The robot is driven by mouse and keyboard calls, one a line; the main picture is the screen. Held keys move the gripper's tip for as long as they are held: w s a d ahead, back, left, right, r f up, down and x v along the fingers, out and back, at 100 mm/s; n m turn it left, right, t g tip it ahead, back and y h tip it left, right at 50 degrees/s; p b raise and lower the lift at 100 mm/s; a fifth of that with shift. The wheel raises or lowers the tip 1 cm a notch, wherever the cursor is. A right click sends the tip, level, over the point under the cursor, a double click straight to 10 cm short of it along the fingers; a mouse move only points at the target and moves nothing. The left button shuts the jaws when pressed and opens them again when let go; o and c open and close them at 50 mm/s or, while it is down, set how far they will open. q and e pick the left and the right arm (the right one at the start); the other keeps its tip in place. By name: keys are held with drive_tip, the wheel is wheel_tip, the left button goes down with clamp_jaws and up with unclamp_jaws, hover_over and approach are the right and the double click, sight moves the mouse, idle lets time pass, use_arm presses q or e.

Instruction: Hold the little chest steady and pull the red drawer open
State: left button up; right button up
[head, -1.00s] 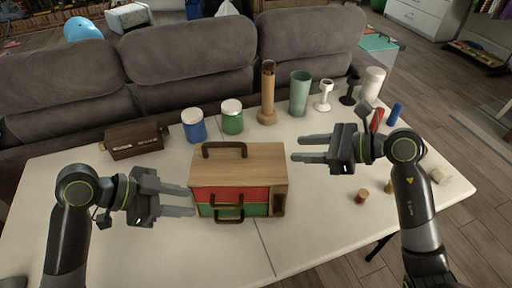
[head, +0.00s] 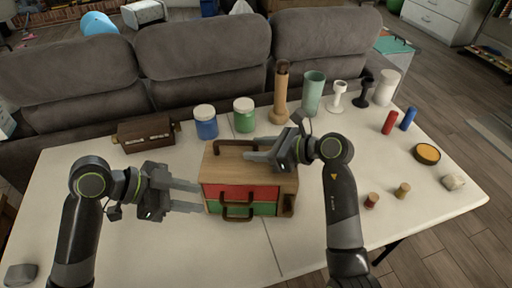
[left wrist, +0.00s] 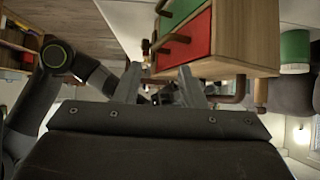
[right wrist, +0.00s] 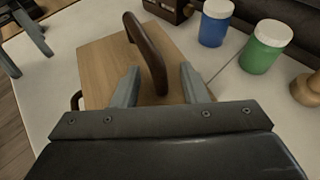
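The little wooden chest (head: 285,170) stands on the white table, with a red drawer (head: 262,192) above a green drawer (head: 266,209). Both have brown handles; the drawers look closed. My right gripper (head: 265,150) is open above the chest top. In the right wrist view its fingers (right wrist: 159,84) are apart on either side of the near end of the brown top handle (right wrist: 148,50). My left gripper (head: 202,197) is open beside the chest's left front. In the left wrist view the red drawer (left wrist: 192,40) and its handle (left wrist: 172,42) lie just beyond the open fingers (left wrist: 160,88).
Behind the chest stand a blue jar (head: 206,124), a green jar (head: 244,118), a wooden grinder (head: 280,100) and a teal cup (head: 313,92). A dark wooden box (head: 145,135) is at the left. Small corks (head: 371,201) lie right of my right arm.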

drive_tip(key=shift+w+a+f, duration=0.15)
drive_tip(key=shift+a, duration=0.25)
